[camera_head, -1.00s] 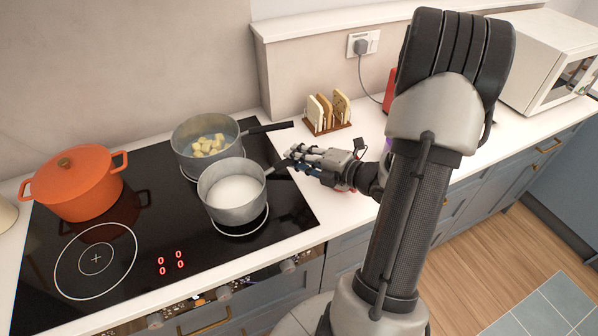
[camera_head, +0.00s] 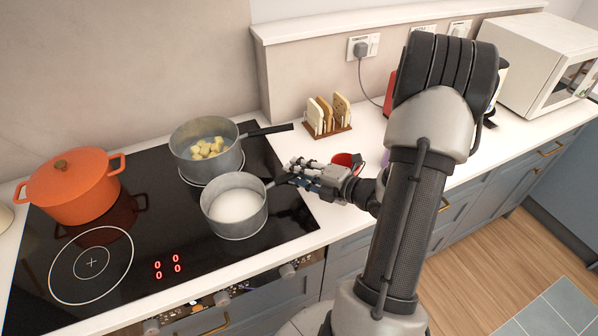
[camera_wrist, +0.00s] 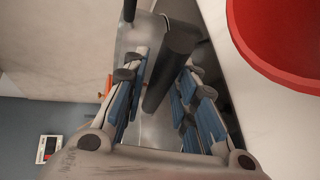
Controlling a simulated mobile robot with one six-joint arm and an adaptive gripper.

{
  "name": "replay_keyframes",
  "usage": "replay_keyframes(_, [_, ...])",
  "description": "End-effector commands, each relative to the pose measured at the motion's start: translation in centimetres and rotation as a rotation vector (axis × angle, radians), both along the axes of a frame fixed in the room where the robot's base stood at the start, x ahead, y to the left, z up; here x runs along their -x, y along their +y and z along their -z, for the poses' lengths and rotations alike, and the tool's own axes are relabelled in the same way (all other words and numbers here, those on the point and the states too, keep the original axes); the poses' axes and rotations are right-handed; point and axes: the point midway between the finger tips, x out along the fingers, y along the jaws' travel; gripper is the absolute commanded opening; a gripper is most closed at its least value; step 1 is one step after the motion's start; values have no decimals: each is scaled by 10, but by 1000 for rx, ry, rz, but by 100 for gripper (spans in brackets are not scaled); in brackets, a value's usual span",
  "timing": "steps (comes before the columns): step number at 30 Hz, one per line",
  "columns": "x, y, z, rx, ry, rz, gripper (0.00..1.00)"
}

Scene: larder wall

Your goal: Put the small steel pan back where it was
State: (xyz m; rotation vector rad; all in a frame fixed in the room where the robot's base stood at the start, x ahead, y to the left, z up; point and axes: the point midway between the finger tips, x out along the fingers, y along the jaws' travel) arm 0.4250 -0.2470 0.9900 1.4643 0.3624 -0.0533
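The small steel pan (camera_head: 236,224) holds white liquid and is level over the front right part of the black hob. It appears to rest on the hob or very near it. Its dark handle (camera_wrist: 171,65) runs between the finger pads in the wrist view. My gripper (camera_head: 298,177) is around the handle to the right of the pan; its fingers (camera_wrist: 160,95) look shut on it, though the contact itself is hard to see.
A larger steel pan (camera_head: 195,168) with yellow chunks stands just behind, its handle pointing right. An orange lidded pot (camera_head: 72,192) is at left. A toast rack (camera_head: 327,127) and a red container (camera_head: 344,159) stand on the counter. The front left ring (camera_head: 91,264) is bare.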

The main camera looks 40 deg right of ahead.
Motion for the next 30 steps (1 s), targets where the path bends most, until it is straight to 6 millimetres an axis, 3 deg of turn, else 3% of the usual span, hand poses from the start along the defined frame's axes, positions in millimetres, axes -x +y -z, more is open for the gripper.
replay_keyframes(4, [0, 0, 0, 0, 0, 0, 37])
replay_keyframes(15, [0, 0, -4, 0, 0, 0, 37])
replay_keyframes(30, [92, -19, -31, 0, 0, 5, 37])
